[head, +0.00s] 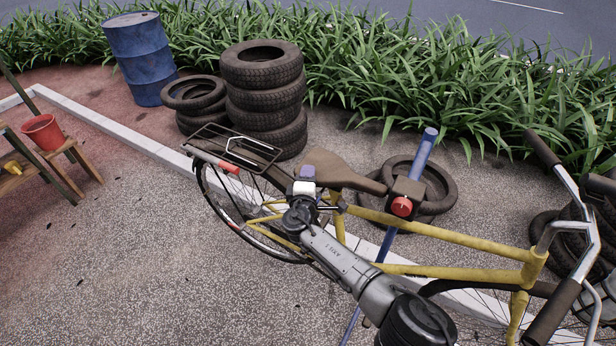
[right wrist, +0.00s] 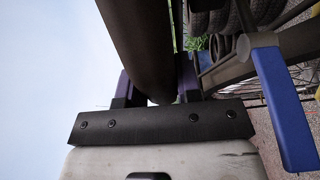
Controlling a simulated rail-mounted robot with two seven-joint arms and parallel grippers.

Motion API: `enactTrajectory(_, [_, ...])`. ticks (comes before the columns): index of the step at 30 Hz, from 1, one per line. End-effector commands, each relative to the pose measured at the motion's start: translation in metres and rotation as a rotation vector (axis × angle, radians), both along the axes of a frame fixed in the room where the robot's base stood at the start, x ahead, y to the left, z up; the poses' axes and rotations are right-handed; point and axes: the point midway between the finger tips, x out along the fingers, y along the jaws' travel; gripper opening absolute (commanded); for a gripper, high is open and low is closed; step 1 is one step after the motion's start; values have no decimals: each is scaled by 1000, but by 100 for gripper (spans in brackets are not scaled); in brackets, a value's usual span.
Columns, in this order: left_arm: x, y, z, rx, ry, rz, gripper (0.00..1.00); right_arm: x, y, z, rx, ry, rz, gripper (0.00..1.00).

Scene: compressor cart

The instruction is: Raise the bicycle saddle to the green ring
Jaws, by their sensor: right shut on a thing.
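The brown bicycle saddle (head: 342,174) sits over the yellow bicycle frame (head: 440,234) in the head view. My right gripper (head: 311,170) reaches up to the saddle's wide left end, purple finger pads showing. In the right wrist view the saddle (right wrist: 137,38) is a dark shape between the two purple pads of the right gripper (right wrist: 155,92), which is shut on it. I cannot see the green ring. My left gripper is in neither view.
A blue stand post (head: 422,155) with a red-knobbed clamp (head: 402,206) rises close to the saddle's nose. The rear rack (head: 238,147) lies left of the gripper. Tyre stacks (head: 262,95) and a blue barrel (head: 140,55) stand behind. Pavement at lower left is clear.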

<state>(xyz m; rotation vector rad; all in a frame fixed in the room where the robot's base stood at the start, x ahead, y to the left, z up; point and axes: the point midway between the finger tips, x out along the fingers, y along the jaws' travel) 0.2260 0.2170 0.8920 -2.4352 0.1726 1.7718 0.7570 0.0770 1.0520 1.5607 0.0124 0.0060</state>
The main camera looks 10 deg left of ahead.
Motion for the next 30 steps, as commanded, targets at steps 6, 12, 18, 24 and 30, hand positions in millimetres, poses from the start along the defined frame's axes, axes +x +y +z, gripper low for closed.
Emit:
enactTrajectory(6, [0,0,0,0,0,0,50,0,0,0,0,0,0,16])
enactTrajectory(12, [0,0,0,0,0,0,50,0,0,0,0,0,0,3])
enactTrajectory(18, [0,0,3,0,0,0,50,0,1,5,0,0,0,4])
enactTrajectory(24, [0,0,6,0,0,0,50,1,2,11,0,-2,0,3])
enactTrajectory(30, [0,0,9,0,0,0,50,2,3,17,-1,-3,0,3])
